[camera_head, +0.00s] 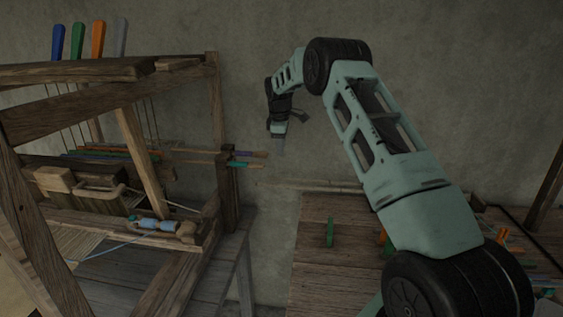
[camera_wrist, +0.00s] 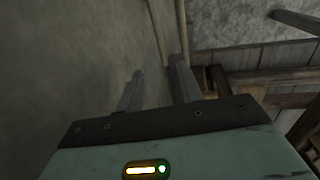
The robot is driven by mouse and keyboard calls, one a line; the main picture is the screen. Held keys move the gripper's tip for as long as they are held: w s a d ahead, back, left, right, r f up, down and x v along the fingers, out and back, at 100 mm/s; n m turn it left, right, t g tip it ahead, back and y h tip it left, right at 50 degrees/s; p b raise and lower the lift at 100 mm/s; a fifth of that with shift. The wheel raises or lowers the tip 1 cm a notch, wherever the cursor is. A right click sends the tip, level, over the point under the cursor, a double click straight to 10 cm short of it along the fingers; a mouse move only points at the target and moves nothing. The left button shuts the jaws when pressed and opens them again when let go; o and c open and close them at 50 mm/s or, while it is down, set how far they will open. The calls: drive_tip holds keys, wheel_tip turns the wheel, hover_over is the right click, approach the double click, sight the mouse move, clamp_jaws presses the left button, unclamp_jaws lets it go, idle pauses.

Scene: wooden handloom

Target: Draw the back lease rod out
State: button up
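The wooden loom (camera_head: 219,120) stands at the left in the head view. Several thin rods with coloured ends (camera_head: 248,154) stick out to the right past its right post, with blue, orange-brown and teal parts. I cannot tell for certain which is the back lease rod. My gripper (camera_head: 279,149) hangs pointing down just right of the rod ends, apart from them, in front of the wall. In the wrist view its two fingers (camera_wrist: 158,72) are spread with nothing between them. Loom timbers (camera_wrist: 265,77) show at the right of that view, but no rod end is clear there.
A shuttle with blue yarn (camera_head: 155,224) lies on the loom's front. Blue, green, orange and grey upright handles (camera_head: 98,40) stand on top. A wooden table (camera_head: 318,270) at the right carries a green piece (camera_head: 330,232). The wall (camera_head: 255,90) is close behind my gripper.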

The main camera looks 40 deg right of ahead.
drive_tip(key=r, duration=0.3)
drive_tip(key=shift+s+a+r, duration=0.2)
drive_tip(key=shift+a+r, duration=0.1)
drive_tip(key=shift+r, duration=0.1)
